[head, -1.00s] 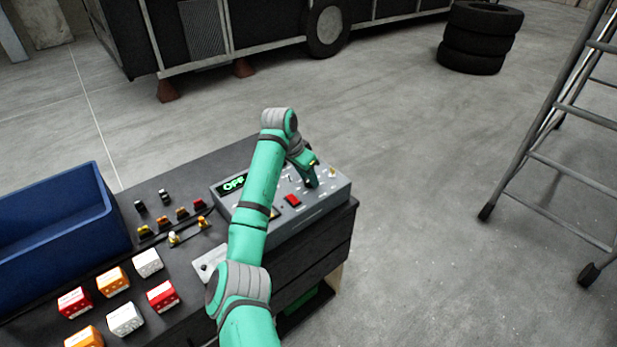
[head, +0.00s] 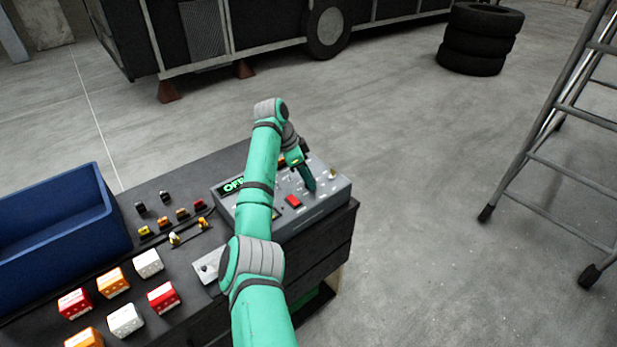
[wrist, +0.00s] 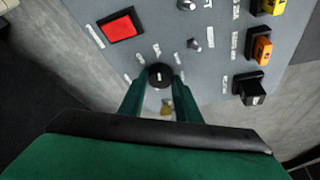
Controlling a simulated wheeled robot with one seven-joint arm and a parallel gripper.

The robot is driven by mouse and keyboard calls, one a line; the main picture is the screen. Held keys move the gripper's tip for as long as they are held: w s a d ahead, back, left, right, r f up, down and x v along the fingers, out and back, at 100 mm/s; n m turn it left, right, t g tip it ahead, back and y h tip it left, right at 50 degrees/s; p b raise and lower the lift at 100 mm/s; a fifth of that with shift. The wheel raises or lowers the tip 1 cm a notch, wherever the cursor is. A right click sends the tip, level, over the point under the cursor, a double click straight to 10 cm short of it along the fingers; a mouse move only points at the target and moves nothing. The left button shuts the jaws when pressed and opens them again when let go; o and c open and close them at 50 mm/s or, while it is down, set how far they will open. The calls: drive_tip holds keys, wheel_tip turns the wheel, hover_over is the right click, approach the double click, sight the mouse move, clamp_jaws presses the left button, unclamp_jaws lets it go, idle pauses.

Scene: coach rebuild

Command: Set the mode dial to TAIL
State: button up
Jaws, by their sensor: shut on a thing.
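The mode dial (wrist: 159,74) is a small black round knob with a pale mark, on the grey control box (head: 325,207). My gripper (wrist: 158,82) is shut on it, one green finger on each side in the wrist view. Small white labels sit around the dial, too blurred to read. In the head view my gripper (head: 309,187) reaches down to the top of the box and hides the dial. The box's display (head: 233,185) shows green letters that look like OFF, partly hidden by my arm.
A red button (head: 293,201) and a metal toggle (wrist: 194,44) sit near the dial. A brass-coloured part (wrist: 167,107) lies close beyond the fingers. Yellow, orange and black plugs line the box's edge. A blue bin (head: 60,225) and several coloured blocks are at left.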

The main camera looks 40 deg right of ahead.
idle(0.3)
drive_tip(key=o, duration=1)
drive_tip(key=shift+r, duration=0.1)
drive_tip(key=v, duration=1)
drive_tip(key=shift+w+a+r, duration=0.1)
drive_tip(key=shift+a+r, duration=0.15)
drive_tip(key=shift+a, duration=0.1)
drive_tip(key=shift+d, duration=0.15)
